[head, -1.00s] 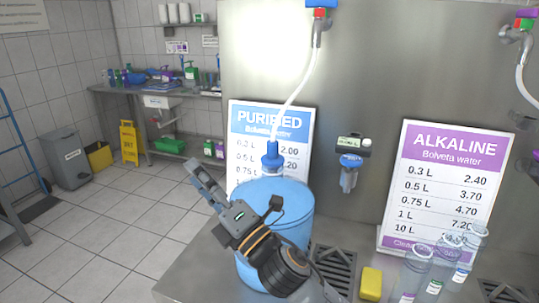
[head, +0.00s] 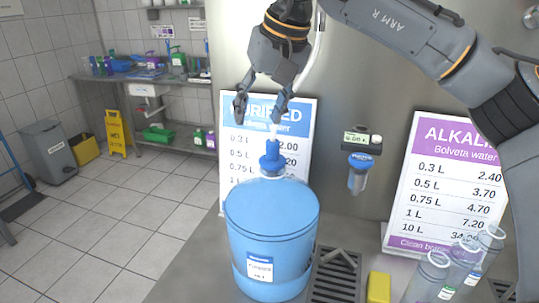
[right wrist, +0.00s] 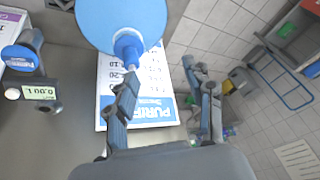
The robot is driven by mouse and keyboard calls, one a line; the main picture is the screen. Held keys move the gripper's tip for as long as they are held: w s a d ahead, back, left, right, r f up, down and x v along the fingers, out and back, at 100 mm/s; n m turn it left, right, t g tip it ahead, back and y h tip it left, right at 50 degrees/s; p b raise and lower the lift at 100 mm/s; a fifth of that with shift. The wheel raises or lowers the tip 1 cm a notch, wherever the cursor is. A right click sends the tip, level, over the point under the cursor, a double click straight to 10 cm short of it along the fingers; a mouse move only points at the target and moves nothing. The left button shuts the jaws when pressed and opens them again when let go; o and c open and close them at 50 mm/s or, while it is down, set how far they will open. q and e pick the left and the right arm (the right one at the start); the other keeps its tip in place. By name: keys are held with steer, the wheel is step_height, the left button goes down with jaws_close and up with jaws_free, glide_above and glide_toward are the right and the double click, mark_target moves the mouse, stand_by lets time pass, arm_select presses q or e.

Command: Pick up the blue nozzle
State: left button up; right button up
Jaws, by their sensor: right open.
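My right gripper's open fingers also show there (right wrist: 160,68). I see no contact with the nozzle. My left gripper is out of view.
The purified price board (head: 236,150) stands behind the nozzle. A meter with a filter (head: 358,165) hangs on the steel wall to the right. A drain grate (head: 335,275), a yellow block (head: 378,288) and clear bottles (head: 430,275) are on the counter right of the bucket.

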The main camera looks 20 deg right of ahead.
steer(key=h, duration=0.2)
glide_toward(273, 141)
steer(key=v, duration=0.3)
steer(key=x, duration=0.4)
steer(key=p+x, duration=0.1)
steer(key=x, duration=0.3)
steer(key=shift+w+d+f, duration=0.1)
steer(key=shift+d+f, duration=0.1)
steer(key=shift+f, duration=0.15)
steer(key=p+x, duration=0.1)
steer(key=x, duration=0.1)
steer(key=p+x, duration=0.1)
steer(key=x, duration=0.1)
steer(key=shift+w+a+f, duration=0.15)
steer(key=shift+a+f, duration=0.05)
steer(key=shift+f, duration=0.35)
steer(key=shift+t, duration=0.3)
jaws_close()
